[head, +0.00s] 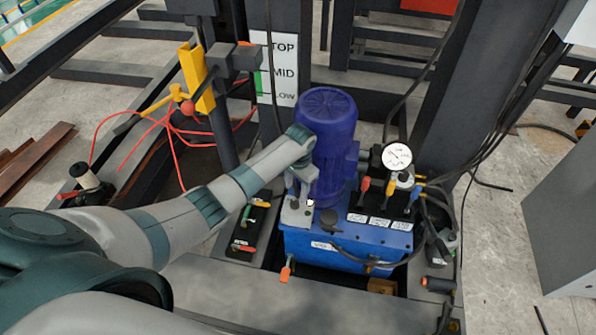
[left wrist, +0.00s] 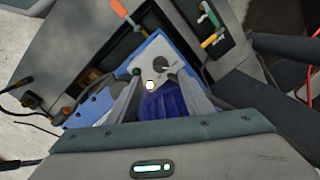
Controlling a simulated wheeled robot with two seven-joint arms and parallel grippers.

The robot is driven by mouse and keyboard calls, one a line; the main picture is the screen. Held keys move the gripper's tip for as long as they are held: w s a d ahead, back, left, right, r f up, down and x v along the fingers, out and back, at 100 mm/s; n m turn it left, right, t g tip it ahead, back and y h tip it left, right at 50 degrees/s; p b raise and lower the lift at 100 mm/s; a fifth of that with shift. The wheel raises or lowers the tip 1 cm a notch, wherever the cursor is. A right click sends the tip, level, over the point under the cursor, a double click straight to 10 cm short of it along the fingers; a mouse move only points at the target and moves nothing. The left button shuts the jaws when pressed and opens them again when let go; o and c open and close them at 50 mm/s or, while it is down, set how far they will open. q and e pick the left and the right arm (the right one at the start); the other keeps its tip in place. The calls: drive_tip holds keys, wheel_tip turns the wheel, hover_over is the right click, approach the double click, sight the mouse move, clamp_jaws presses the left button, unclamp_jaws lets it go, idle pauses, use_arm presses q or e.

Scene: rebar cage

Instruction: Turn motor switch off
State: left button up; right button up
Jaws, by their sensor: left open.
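The pale grey switch box (head: 294,216) sits on the blue power unit's tank (head: 345,247), beside the foot of the upright blue motor (head: 328,130). A small pale round knob (head: 310,203) shows at the box; it also shows in the left wrist view (left wrist: 150,86). In that view the pale box face (left wrist: 160,54) lies just beyond my fingers. My left gripper (head: 303,190) points down close to the box, and its open fingers (left wrist: 156,78) stand either side of the knob. I cannot tell whether they touch it. The switch's on or off position is unclear. My right gripper is out of view.
A pressure gauge (head: 397,156) and several coloured levers (head: 388,190) stand right of the motor. Cables hang at the right. A yellow bracket (head: 197,78) stands behind my left arm.

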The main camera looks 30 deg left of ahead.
use_arm(q)
wheel_tip(320, 180, up, 9)
drive_tip(key=shift+s+d+r+b, duration=0.15)
drive_tip(key=shift+d+r+b, duration=0.05)
drive_tip(key=shift+d+b, duration=0.2)
drive_tip(key=shift+f, duration=0.1)
idle(0.3)
